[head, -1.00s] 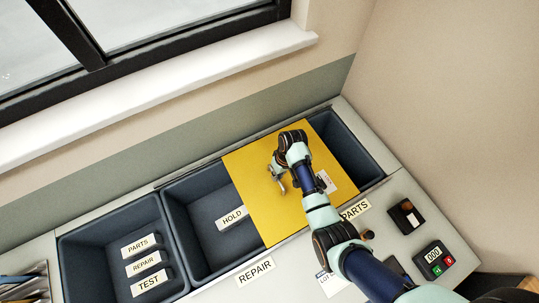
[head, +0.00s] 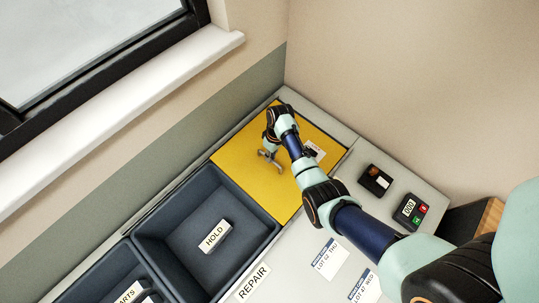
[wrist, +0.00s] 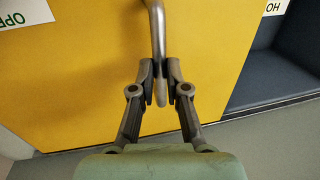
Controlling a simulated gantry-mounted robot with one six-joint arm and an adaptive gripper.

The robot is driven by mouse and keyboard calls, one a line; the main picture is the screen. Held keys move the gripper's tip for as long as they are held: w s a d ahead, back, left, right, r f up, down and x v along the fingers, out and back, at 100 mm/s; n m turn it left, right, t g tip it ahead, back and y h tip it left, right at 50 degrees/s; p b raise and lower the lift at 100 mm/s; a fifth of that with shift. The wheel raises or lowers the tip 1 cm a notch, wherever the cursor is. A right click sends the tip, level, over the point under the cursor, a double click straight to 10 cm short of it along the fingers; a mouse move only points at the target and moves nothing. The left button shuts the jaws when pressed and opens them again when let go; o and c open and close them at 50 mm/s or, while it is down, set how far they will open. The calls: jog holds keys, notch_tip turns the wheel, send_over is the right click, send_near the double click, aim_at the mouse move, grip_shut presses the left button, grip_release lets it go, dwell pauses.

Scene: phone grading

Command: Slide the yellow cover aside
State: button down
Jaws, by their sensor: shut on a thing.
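The yellow cover (head: 250,176) lies flat over the rightmost bin in the head view, and that bin's inside is hidden. It also fills much of the wrist view (wrist: 75,80), with a white label (wrist: 22,12) at its upper left corner. A grey metal handle (wrist: 158,35) stands on the cover. My gripper (wrist: 160,88) is shut on the handle, with its lower end between the fingertips. In the head view my gripper (head: 270,160) is above the cover's middle, and my arm hides part of its right side.
Another bin is partly visible at lower left. A black box (head: 375,180), a counter (head: 411,211) and lot cards (head: 330,257) lie on the grey bench. The wall is close behind.

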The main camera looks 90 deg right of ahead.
jog(key=c, duration=1.2)
grip_release()
jog(key=r, duration=0.4)
jog(key=s+d+r, duration=0.1)
jog(key=r, duration=0.6)
jog(key=shift+s+d+r, duration=0.35)
jog(key=shift+r, duration=0.05)
jog(key=shift+w, duration=0.15)
